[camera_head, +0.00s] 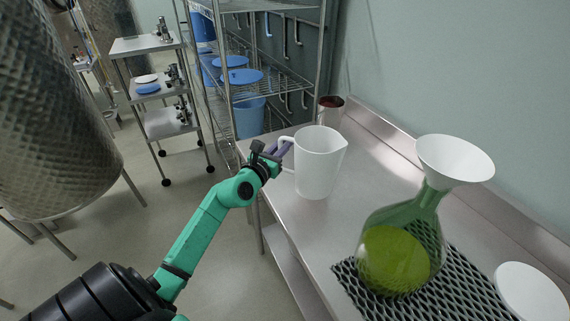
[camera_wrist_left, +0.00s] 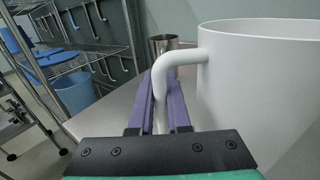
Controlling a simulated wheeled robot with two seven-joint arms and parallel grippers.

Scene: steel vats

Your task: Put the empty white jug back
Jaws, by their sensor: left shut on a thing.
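The white jug (camera_head: 319,163) is upright at the left part of the steel counter (camera_head: 353,205), at or just above its surface; I cannot tell if it touches. My left gripper (camera_head: 284,148) is shut on the jug's handle from the left. In the left wrist view the purple fingers of the gripper (camera_wrist_left: 160,101) lie on both sides of the handle (camera_wrist_left: 176,62), and the jug's wall (camera_wrist_left: 262,85) fills the right side. The inside of the jug is mostly hidden. My right gripper is in neither view.
A green flask (camera_head: 398,248) with yellow-green liquid and a white funnel (camera_head: 455,161) stands on a black mesh mat (camera_head: 452,295). A white disc (camera_head: 529,293) lies at the right. A metal cup (camera_head: 330,110) stands behind the jug. A wire shelf (camera_head: 272,82) and a steel vat (camera_head: 52,110) are left.

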